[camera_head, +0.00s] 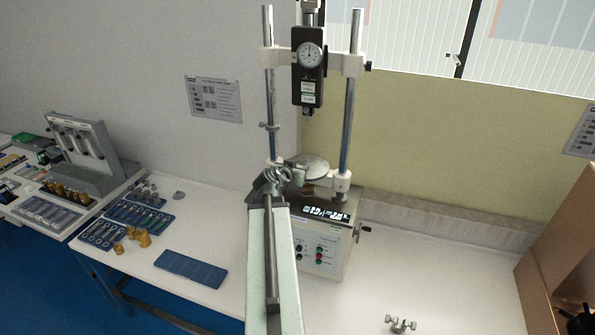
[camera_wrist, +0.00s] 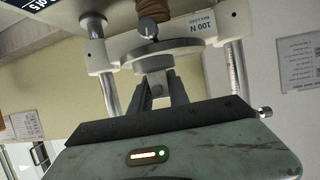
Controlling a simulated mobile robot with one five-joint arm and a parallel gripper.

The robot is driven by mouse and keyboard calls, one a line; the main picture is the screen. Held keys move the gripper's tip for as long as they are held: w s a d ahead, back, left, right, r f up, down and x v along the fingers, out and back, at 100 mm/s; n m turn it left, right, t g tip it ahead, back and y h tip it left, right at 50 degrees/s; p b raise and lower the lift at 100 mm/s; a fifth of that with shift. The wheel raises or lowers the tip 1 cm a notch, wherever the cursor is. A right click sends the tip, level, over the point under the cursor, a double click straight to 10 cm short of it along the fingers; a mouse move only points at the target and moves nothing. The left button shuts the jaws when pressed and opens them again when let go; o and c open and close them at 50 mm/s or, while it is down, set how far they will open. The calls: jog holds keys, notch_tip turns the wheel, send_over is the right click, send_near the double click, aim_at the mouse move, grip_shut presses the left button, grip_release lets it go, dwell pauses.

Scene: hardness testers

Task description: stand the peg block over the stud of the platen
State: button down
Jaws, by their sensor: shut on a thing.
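My gripper (camera_wrist: 158,88) is shut on a small grey peg block (camera_wrist: 158,80), held between its two dark fingers. In the wrist view, which looks upside down, the block lies in line with the round metal platen (camera_wrist: 122,46); I cannot tell whether they touch. The stud is not distinguishable. In the head view, the platen (camera_head: 314,165) is a pale disc between the tester's two columns. My gripper (camera_head: 282,176) is at its left edge there, and the block cannot be made out.
The tester's gauge head (camera_head: 309,78) hangs above the platen, between a left column (camera_head: 268,90) and a right column (camera_head: 350,120). A blue mat (camera_head: 190,269), brass weights (camera_head: 143,239) and a tray (camera_head: 103,233) lie to the left. A small metal fitting (camera_head: 400,323) lies front right.

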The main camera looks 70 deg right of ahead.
aim_at(309, 163)
jog(key=shift+w+d+f, duration=0.1)
jog(key=shift+w+d, duration=0.05)
jog(key=shift+d, duration=2.65)
jog(key=shift+w+d, duration=0.15)
jog(key=shift+d, duration=2.65)
jog(key=shift+f+b, duration=0.45)
jog(key=shift+b, duration=0.1)
jog(key=c, duration=1.2)
grip_release()
jog(key=shift+o, duration=0.2)
jog(key=shift+a, duration=0.1)
jog(key=p+v, duration=0.3)
jog(key=v, duration=0.5)
jog(key=shift+f, duration=0.1)
